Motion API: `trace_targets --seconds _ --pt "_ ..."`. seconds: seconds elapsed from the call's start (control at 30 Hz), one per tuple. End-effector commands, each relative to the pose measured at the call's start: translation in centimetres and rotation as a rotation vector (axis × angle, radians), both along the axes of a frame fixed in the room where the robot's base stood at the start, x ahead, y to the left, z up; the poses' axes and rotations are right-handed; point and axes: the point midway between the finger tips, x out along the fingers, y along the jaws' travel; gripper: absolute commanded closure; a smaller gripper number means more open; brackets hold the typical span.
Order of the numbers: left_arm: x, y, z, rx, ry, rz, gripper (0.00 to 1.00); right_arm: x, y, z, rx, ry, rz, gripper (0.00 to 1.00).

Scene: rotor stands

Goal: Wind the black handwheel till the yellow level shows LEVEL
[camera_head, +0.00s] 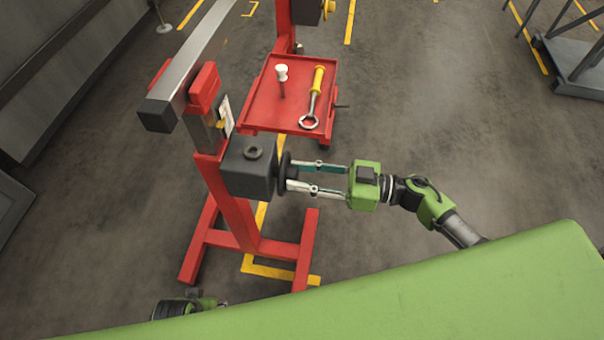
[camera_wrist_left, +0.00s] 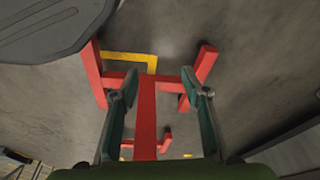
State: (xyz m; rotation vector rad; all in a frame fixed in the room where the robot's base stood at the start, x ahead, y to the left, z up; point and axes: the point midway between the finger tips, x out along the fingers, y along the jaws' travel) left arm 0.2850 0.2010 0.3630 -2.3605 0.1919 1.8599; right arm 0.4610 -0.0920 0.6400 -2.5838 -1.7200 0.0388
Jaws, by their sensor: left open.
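The black handwheel (camera_head: 283,174) stands edge-on at the right side of the dark gearbox (camera_head: 249,168) on the red stand (camera_head: 231,205). My right gripper (camera_head: 289,176) reaches it from the right. Its two fingers are apart, with their tips at the wheel and a dark hub between them; whether they press on it I cannot tell. A small yellow piece (camera_head: 221,124) shows beside a white plate (camera_head: 226,112) above the gearbox; any level reading is too small to make out. My left gripper (camera_wrist_left: 160,94) is open and empty above the stand's red feet.
A red tray (camera_head: 262,105) behind the gearbox holds a yellow-handled wrench (camera_head: 315,98) and a white-topped tool (camera_head: 281,76). A grey beam (camera_head: 197,55) lies across the stand's top. Floor to the right is clear up to a grey platform (camera_head: 577,70).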

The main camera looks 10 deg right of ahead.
Motion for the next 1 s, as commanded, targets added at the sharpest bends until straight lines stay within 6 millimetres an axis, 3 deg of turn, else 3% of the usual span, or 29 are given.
trace_targets --seconds 0.07,0.47,1.0 --pt "0.0 0.0 0.0 0.0 0.0 0.0 0.57 0.0 0.0 0.0 0.0 0.0 0.0 0.93" --pt "-0.3 0.1 -0.3 0.001 0.007 0.0 0.57 0.0 -0.1 0.0 -0.018 -0.041 -0.001 0.93" --pt "-0.2 0.2 -1.5 0.004 0.007 0.0 0.57 0.0 -0.1 -0.1 -0.183 -0.433 -0.001 0.93"
